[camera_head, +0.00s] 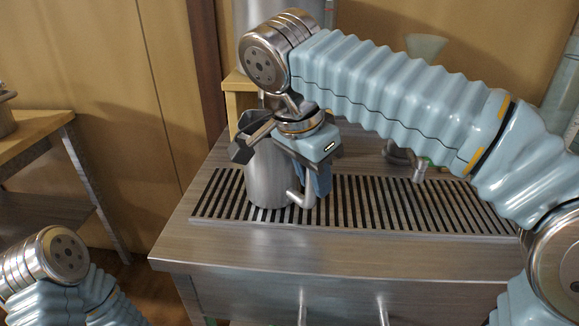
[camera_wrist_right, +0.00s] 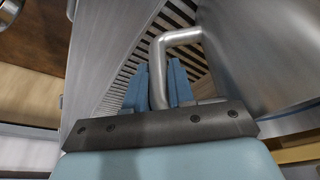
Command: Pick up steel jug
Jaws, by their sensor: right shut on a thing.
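The steel jug (camera_head: 266,178) stands upright on the slotted drip grate at the left part of the metal counter. Its bent handle (camera_head: 301,198) points to the right and toward the front. My right gripper (camera_head: 318,182) is at the handle, with its blue fingers pointing down. In the right wrist view the jug's wall (camera_wrist_right: 262,55) fills the right side. There the blue fingers of my right gripper (camera_wrist_right: 159,80) are shut on the handle (camera_wrist_right: 182,36), one on each side. The jug's top is partly hidden by my wrist. My left gripper is out of view.
The drip grate (camera_head: 400,205) is set in the metal counter (camera_head: 210,247); its middle is clear. A small metal fitting (camera_head: 419,172) stands at its back right. A wooden stand (camera_head: 238,100) is behind the jug. A separate wooden-topped table (camera_head: 30,130) is at the left.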

